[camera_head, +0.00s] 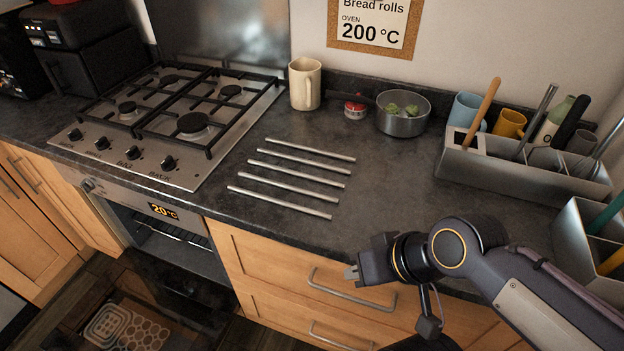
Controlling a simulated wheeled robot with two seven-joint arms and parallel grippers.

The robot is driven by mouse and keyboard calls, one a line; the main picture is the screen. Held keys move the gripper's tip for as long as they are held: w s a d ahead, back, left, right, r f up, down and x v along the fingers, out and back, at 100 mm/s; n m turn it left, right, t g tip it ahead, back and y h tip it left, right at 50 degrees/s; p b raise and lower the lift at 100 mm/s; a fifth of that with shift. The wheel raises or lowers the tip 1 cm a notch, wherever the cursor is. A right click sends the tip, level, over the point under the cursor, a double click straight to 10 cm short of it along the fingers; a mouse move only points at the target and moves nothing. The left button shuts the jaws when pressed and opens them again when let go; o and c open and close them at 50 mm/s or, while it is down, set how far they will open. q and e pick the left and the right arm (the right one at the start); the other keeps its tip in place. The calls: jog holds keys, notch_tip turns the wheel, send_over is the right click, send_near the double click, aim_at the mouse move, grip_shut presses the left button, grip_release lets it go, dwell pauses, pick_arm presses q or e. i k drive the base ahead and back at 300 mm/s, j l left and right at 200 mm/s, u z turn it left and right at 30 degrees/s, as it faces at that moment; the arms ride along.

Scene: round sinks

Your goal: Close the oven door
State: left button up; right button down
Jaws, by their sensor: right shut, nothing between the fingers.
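The oven (170,233) is built in under the hob, with a lit display. Its front is open and a wire rack shows inside. The oven door (185,290) appears lowered as a dark panel in front of the opening; its outer edge is hard to make out against the dark floor. My right gripper (351,273) is shut and empty, in front of the wooden drawers to the right of the oven, apart from the door. My left gripper is not in view.
A gas hob (165,115) is set into the dark worktop (390,165). A mug (304,84), a pot (403,114) and a utensil holder (520,168) stand at the back. Drawer handles (350,292) stick out below my right gripper. A patterned item (120,325) shows low down at the left.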

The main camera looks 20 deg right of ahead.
aim_at(142, 302)
jog(key=j+z, duration=0.6)
jog(key=j, duration=0.2)
jog(key=k+j+z, duration=0.15)
jog(key=j+z, duration=0.15)
jog(key=k+j+z, duration=0.1)
jog(key=j+z, duration=0.2)
jog(key=k+j+z, duration=0.3)
jog(key=j, duration=0.15)
jog(key=k+j, duration=0.2)
jog(key=j, duration=0.2)
jog(key=k+j, duration=0.2)
jog(key=j, duration=0.2)
jog(key=k+j, duration=0.2)
jog(key=j, duration=0.2)
jog(key=k+j, duration=0.2)
jog(key=j, duration=0.2)
jog(key=k+j, duration=0.2)
jog(key=j, duration=0.2)
